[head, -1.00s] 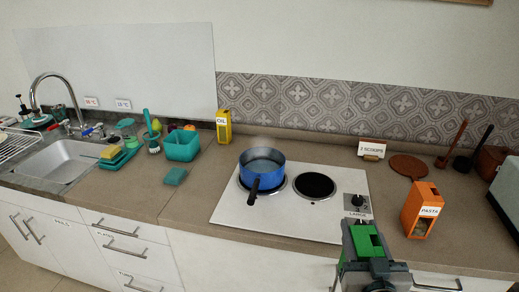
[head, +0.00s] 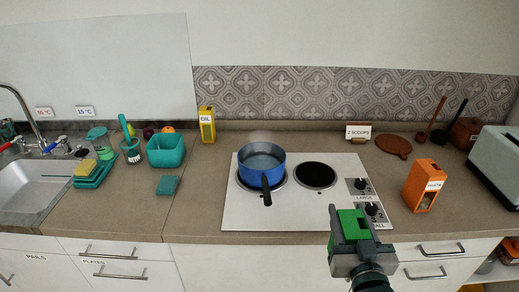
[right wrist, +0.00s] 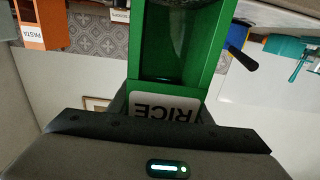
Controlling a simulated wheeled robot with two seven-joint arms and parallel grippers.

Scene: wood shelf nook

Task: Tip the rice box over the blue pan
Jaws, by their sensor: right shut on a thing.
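The blue pan (head: 262,168) sits on the left burner of the white cooktop, with liquid inside and its black handle toward me. Faint steam shows above it. My right gripper (head: 346,222) is shut on the green rice box (head: 351,226), in front of the cooktop's right front edge, to the right of and nearer than the pan. In the right wrist view the box (right wrist: 178,88) fills the middle, with its RICE label upside down in the picture. The blue pan (right wrist: 237,35) shows partly at the right there. My left gripper is not in view.
An orange pasta box (head: 423,186) stands right of the cooktop (head: 300,215). A 2 SCOOPS card (head: 358,131) stands behind. A yellow oil box (head: 207,125), teal bin (head: 166,150) and teal sponge (head: 168,185) are left. The right burner (head: 315,175) is empty.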

